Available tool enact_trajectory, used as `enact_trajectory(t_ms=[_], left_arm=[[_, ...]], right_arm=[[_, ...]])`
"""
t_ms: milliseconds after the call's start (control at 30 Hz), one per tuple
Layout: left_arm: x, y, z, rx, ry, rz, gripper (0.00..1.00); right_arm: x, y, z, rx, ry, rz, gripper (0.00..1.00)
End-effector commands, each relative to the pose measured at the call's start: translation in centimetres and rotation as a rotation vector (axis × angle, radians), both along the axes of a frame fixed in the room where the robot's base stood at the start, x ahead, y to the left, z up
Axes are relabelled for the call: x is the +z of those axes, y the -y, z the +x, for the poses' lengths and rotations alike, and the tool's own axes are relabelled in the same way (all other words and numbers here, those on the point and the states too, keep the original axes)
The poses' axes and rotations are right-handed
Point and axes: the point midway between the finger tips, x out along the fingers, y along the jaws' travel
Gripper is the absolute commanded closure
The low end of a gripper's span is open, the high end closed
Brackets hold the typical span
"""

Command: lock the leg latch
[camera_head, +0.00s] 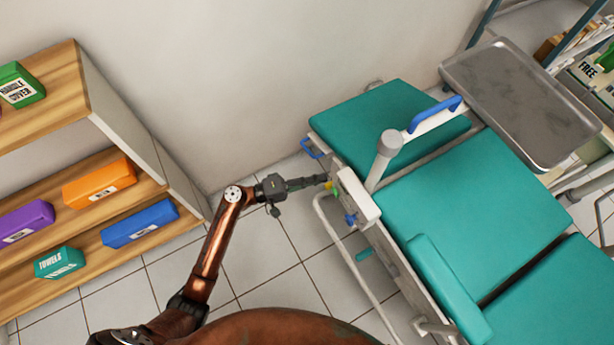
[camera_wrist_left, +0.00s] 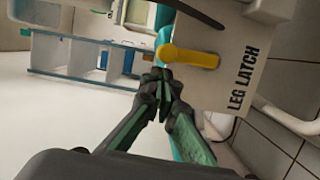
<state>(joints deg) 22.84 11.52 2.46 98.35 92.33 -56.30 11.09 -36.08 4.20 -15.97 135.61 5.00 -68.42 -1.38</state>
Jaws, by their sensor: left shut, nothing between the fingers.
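The leg latch shows in the left wrist view as a yellow handle (camera_wrist_left: 190,56) on a pale plate (camera_wrist_left: 240,65) printed "LEG LATCH". The handle lies roughly sideways across the plate. In the head view a small yellow part (camera_head: 328,185) of it shows at the side of the teal dental chair (camera_head: 470,205). My left gripper (camera_head: 322,180) is shut and empty, with its tips right by the yellow handle. In the left wrist view its fingertips (camera_wrist_left: 162,76) meet just below the handle's left end; I cannot tell whether they touch it. My right gripper is not in view.
A blue handle (camera_head: 312,148) and a blue knob (camera_head: 351,219) sit on the chair's side near the latch. A bent metal rail (camera_head: 345,255) runs below. A wooden shelf (camera_head: 110,165) with coloured boxes stands at left. Tiled floor between is clear.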

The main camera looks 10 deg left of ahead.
Motion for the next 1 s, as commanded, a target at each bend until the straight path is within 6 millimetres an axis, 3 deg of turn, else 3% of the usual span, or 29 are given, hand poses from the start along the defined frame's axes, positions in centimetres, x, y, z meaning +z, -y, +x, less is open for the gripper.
enact_trajectory(t_ms=[333,1000], left_arm=[[0.5,0.6,-0.8,0.002,0.101,0.093,1.00],[0.4,0.6,-0.8,0.001,0.116,0.109,1.00]], right_arm=[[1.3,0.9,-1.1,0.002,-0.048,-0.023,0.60],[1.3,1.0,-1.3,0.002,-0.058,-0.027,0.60]])
